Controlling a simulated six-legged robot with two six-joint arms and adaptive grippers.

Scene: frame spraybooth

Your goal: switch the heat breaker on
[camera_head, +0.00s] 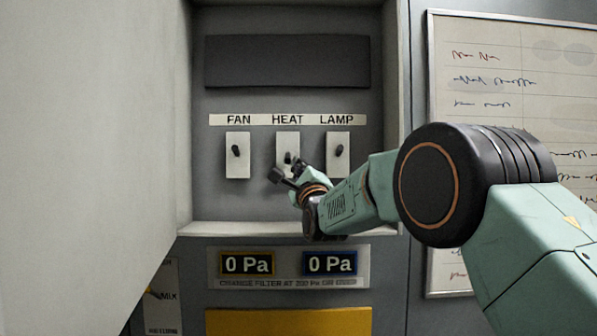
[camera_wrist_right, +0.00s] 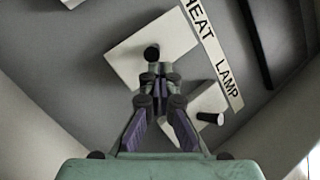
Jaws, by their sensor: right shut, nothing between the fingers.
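The heat breaker (camera_head: 288,140) is a pale plate with a black toggle under the HEAT label, in the middle of a row of three. Its plate (camera_wrist_right: 125,52) and black toggle (camera_wrist_right: 152,53) also show in the wrist view. My right gripper (camera_head: 289,168) is shut and empty, right at the lower part of the heat plate. In the wrist view its fingertips (camera_wrist_right: 152,78) are together just below the toggle tip. I cannot tell whether they touch it. The toggle is partly hidden in the head view. My left gripper is not in view.
The fan breaker (camera_head: 237,168) is to the left and the lamp breaker (camera_head: 338,138) to the right, close to my right wrist. The open cabinet door (camera_head: 90,150) fills the left side. Two pressure displays (camera_head: 247,263) reading 0 Pa sit below the recess ledge (camera_head: 240,229).

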